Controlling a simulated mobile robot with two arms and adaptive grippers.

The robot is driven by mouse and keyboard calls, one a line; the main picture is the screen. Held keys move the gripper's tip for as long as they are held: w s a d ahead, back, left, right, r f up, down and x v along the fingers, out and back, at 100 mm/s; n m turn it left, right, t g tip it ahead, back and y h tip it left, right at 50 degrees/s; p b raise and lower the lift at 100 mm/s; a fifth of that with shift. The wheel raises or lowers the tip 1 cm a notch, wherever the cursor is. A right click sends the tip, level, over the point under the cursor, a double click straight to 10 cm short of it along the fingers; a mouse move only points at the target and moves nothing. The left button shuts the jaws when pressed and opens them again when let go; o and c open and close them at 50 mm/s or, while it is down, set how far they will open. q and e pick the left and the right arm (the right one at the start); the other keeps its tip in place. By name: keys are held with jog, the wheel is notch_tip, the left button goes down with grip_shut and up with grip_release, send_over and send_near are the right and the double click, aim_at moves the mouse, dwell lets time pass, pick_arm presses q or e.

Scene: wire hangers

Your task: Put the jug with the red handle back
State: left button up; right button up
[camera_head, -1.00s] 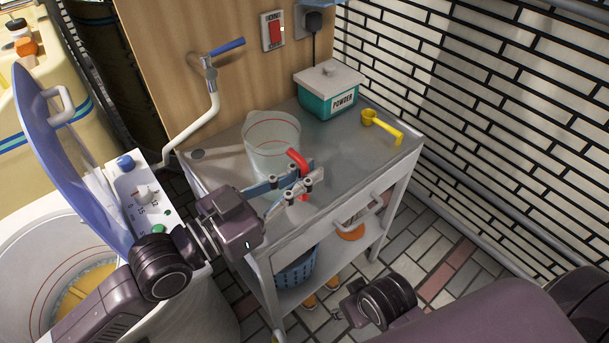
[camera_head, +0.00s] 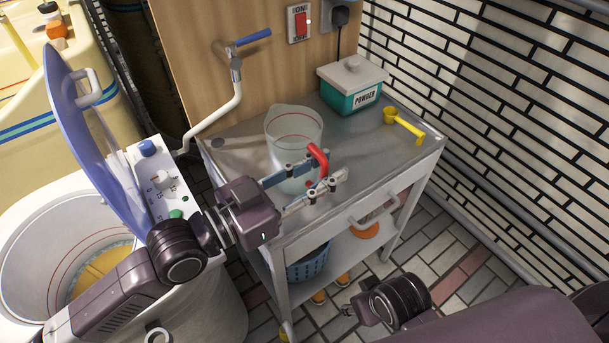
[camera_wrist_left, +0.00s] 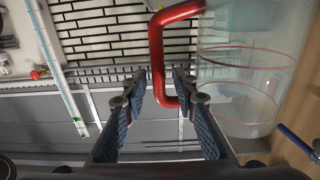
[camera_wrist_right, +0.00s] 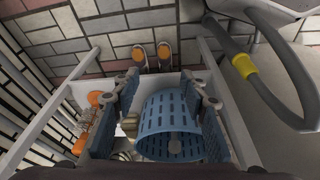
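The clear jug (camera_head: 292,130) with the red handle (camera_head: 319,158) stands upright on the top of the metal cart (camera_head: 375,150). My left gripper (camera_head: 326,176) is open at the handle, one finger on each side. In the left wrist view the red handle (camera_wrist_left: 157,60) passes between the fingertips (camera_wrist_left: 160,80), with gaps showing beside it; the jug body (camera_wrist_left: 240,85) is at the right. My right gripper (camera_wrist_right: 160,85) is open and empty in the right wrist view, above the cart's lower shelf. Its fingers are mostly hidden in the head view.
A teal powder box (camera_head: 352,88) and a yellow scoop (camera_head: 403,123) stand farther back on the cart. A washing machine with a raised blue lid (camera_head: 85,140) is at the left. A blue basket (camera_wrist_right: 170,125) is on the lower shelf.

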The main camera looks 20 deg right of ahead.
pick_arm(q)
jog(key=shift+a+r, duration=0.1)
jog(key=shift+a, duration=0.05)
jog(key=b+v, duration=0.1)
jog(key=v, duration=1)
jog(key=shift+s+a+b, duration=0.15)
jog(key=shift+a+b, duration=0.2)
jog(key=shift+b, duration=0.05)
pick_arm(e)
jog(key=shift+v, duration=2.8)
pick_arm(q)
jog(key=shift+c, duration=0.5)
pick_arm(e)
jog(key=shift+w+d, duration=0.1)
